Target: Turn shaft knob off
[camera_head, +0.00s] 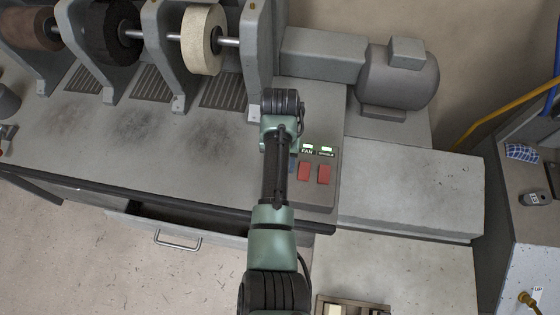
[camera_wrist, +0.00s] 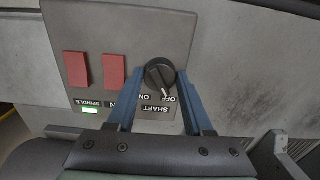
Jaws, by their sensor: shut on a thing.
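The shaft knob (camera_wrist: 160,77) is a round black dial on the grey control panel (camera_wrist: 90,20), seen upside down in the wrist view. Its white pointer mark points down and slightly right, at the OFF lettering beside the ON lettering. My gripper (camera_wrist: 160,72) has its two blue fingers on either side of the knob, shut on it. In the head view the panel (camera_head: 318,198) shows beside my arm, which hides the knob there.
Two red switches (camera_wrist: 77,69) (camera_wrist: 113,70) sit beside the knob, with green lights (camera_head: 327,149) lit by the FAN and SPINDLE labels. Grinding wheels (camera_head: 203,40) stand on the bench at the back left, and a motor (camera_head: 398,75) at the back right. A drawer (camera_head: 178,230) stands open below.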

